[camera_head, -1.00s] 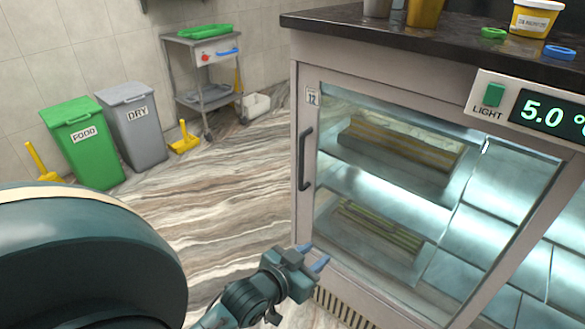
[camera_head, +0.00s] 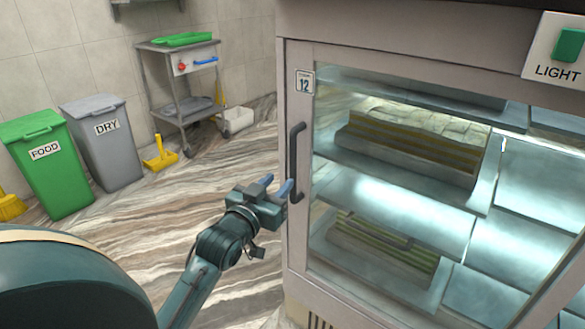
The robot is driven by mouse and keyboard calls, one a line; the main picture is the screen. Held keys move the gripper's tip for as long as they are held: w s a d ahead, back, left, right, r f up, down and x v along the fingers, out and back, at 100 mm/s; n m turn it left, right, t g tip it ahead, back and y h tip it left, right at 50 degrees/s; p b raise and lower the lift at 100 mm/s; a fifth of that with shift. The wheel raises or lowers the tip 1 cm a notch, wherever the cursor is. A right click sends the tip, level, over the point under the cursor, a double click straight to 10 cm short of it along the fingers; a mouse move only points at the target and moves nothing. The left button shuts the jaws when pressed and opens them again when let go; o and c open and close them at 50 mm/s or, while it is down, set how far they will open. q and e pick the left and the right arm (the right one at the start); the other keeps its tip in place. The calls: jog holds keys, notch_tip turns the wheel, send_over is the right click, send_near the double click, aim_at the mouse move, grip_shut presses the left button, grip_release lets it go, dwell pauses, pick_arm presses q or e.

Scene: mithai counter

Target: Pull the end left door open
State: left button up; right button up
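The end left door (camera_head: 302,240) of the glass-fronted cabinet has a light frame, a "12" sticker and a dark vertical bar handle (camera_head: 294,160) on its left side. The door looks shut. My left gripper (camera_head: 277,184) is just left of the handle's lower part, with its blue fingertips pointing up and toward it. The fingers are apart with nothing between them. I cannot tell whether a fingertip touches the handle. My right gripper is not in view.
Behind the glass, shelves hold trays of layered sweets (camera_head: 410,145). A green FOOD bin (camera_head: 60,180), a grey DRY bin (camera_head: 112,160), a yellow dustpan (camera_head: 160,158) and a steel trolley (camera_head: 165,75) stand along the back left wall.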

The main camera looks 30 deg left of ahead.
aim_at(292, 168)
pick_arm(q)
jog(key=w, duration=0.5)
jog(key=w+a+b, duration=0.1)
jog(key=w, duration=0.2)
jog(key=shift+w, duration=0.25)
jog(key=shift+c, duration=0.5)
grip_shut()
